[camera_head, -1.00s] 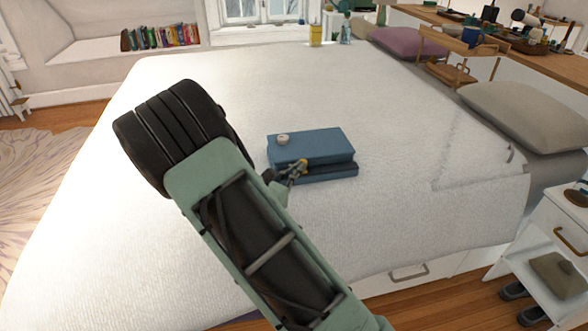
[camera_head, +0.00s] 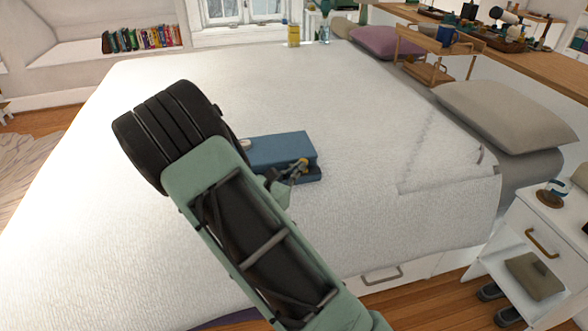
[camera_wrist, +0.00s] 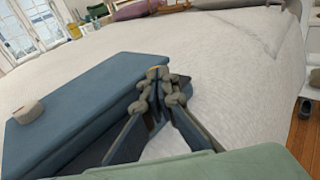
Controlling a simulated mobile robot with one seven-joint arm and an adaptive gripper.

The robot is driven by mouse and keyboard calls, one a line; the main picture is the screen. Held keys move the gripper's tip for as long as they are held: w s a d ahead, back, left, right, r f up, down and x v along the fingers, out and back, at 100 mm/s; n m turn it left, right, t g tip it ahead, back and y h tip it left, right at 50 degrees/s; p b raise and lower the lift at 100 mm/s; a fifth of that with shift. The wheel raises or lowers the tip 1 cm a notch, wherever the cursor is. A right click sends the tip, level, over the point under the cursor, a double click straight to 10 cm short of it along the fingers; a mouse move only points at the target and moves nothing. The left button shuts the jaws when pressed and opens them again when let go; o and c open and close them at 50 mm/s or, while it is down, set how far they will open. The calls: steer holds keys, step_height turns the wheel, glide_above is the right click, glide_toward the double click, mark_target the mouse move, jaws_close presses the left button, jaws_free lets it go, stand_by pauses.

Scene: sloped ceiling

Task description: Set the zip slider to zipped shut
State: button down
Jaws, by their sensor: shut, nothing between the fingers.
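A blue box-like case (camera_head: 283,149) lies on the white bed, with a darker seam low on its front side; it also fills the left of the wrist view (camera_wrist: 75,100). A small beige round knob (camera_head: 245,143) sits on its top at the left; it also shows in the wrist view (camera_wrist: 29,110). My gripper (camera_head: 298,170) is shut and empty at the case's front side near its right end; its tips are by the case edge in the wrist view (camera_wrist: 160,88). I cannot tell which part is the zip slider, or whether the tips touch the case.
The white bed (camera_head: 345,110) is clear around the case. A grey pillow (camera_head: 505,115) and a purple pillow (camera_head: 388,41) lie at the right. A white nightstand (camera_head: 545,235) stands at the front right. My arm hides part of the bed.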

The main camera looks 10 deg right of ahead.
steer(key=shift+d, duration=1.65)
steer(key=shift+a, duration=0.1)
